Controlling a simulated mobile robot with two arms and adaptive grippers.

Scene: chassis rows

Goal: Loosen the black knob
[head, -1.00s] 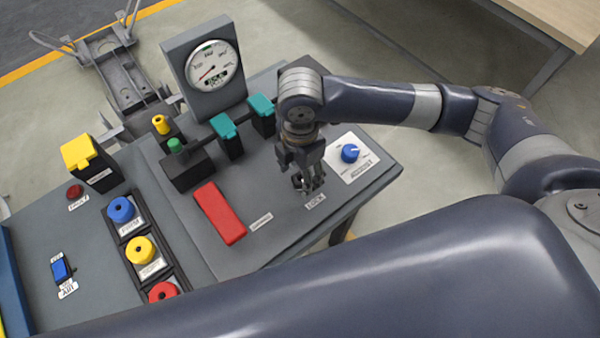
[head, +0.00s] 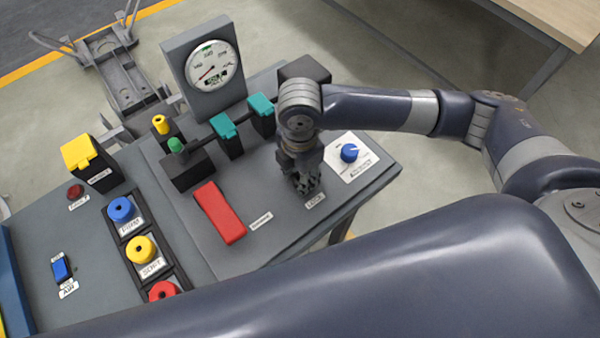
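My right gripper (head: 306,184) points down at the right part of the grey panel, just behind the white LOCK label (head: 315,200). Its dark fingers are bunched at the panel surface. I cannot make out a black knob; the gripper covers the spot behind the label, so a knob there would be hidden. Whether the fingers are open or shut on something is not clear. My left gripper is not in view.
A blue knob (head: 349,152) on a white plate is close right of the gripper. A red lever (head: 219,212) lies to its left. Teal-handled valves (head: 228,137) and a gauge (head: 208,72) stand behind. Yellow, blue and red controls fill the left panel.

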